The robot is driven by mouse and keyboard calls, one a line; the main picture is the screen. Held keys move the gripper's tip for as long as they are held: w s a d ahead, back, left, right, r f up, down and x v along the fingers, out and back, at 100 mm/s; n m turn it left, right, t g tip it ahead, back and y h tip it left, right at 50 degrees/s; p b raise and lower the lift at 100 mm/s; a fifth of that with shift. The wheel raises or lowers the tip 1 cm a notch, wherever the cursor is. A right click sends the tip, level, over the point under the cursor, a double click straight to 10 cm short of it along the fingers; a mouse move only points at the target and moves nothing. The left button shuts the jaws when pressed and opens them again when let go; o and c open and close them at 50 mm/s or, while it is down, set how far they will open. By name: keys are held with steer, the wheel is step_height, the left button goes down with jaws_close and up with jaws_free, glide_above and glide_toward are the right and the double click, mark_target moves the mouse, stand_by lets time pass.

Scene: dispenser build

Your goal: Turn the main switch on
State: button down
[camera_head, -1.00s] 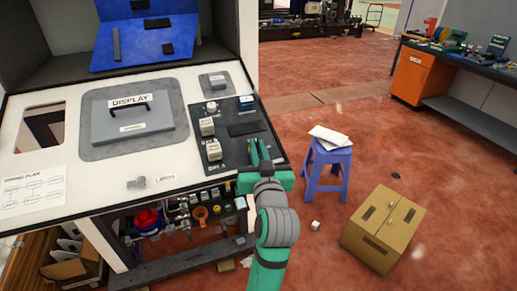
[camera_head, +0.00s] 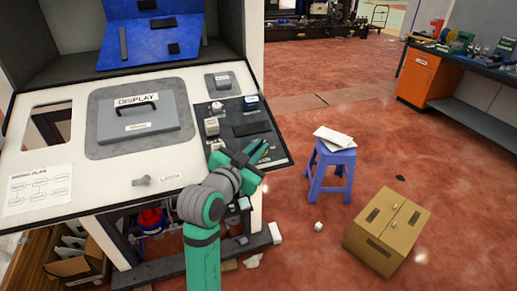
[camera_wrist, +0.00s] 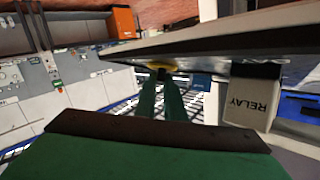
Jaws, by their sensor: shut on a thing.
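My gripper (camera_head: 262,154) is at the lower right part of the dark control panel (camera_head: 281,156) on the white sloped console. In the wrist view its two green fingers (camera_wrist: 161,92) are closed together at a small dark knob on a yellow base (camera_wrist: 150,68), which looks like the main switch. The fingers hide most of the knob, so I cannot read its position. In the head view the arm and gripper cover the spot, and the switch does not show.
A white relay block (camera_wrist: 252,95) stands close to the right of the fingers in the wrist view. The display lid (camera_head: 138,117) is left of the panel. A blue stool (camera_head: 331,168) and a cardboard box (camera_head: 387,232) stand on the floor to the right.

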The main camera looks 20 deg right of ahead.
steer(key=shift+w, duration=0.1)
stand_by(0.5)
steer(key=c, duration=1.8)
jaws_free()
steer(key=shift+c, duration=0.2)
steer(key=v, duration=1)
steer(key=shift+a, duration=0.35)
